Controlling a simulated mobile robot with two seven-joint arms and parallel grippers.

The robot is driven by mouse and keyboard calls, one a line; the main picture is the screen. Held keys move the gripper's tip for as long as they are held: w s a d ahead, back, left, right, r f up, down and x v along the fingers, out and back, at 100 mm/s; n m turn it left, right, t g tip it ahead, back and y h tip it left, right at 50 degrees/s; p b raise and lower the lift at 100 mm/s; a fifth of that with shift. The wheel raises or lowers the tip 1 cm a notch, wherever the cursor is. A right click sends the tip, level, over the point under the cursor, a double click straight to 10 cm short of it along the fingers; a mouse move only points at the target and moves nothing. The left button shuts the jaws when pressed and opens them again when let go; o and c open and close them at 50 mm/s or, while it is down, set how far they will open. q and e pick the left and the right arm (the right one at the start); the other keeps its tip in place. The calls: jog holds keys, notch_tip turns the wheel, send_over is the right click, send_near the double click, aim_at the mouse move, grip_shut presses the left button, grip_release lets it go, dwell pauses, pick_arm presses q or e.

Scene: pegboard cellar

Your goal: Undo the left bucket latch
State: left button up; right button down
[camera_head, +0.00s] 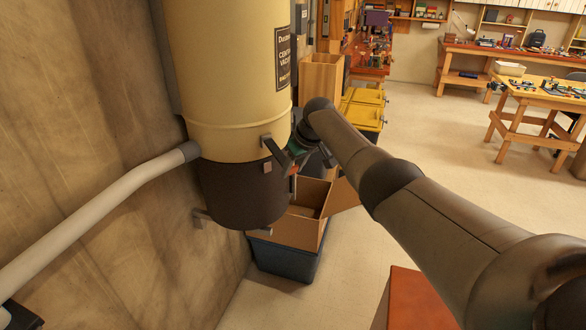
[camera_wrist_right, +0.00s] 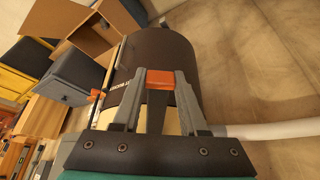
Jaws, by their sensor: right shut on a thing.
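The dark bucket (camera_head: 243,190) hangs under the tall cream vacuum canister (camera_head: 225,80). It also shows in the wrist view (camera_wrist_right: 170,50). My right gripper (camera_head: 279,154) is at the bucket's upper right side, by the seam with the canister. In the wrist view my right gripper (camera_wrist_right: 160,88) is shut on an orange latch piece (camera_wrist_right: 160,79) against the bucket wall. The fingers hide the rest of this latch, and I cannot tell if it is fastened. My left gripper is out of view.
A pale pipe (camera_head: 100,210) runs from the canister along the wall at left. An open cardboard box (camera_head: 290,230) on a dark blue bin (camera_head: 285,262) stands close behind the bucket. The floor (camera_head: 440,145) at right is open, with workbenches farther back.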

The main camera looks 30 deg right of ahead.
jog(key=shift+w+r, duration=0.2)
jog(key=shift+r, duration=0.2)
jog(key=c, duration=0.8)
grip_release()
jog(key=o, duration=0.4)
jog(key=shift+s+f, duration=0.15)
jog(key=shift+f, duration=0.05)
jog(key=shift+c, duration=0.2)
jog(key=v, duration=1.5)
jog(key=shift+r, duration=0.15)
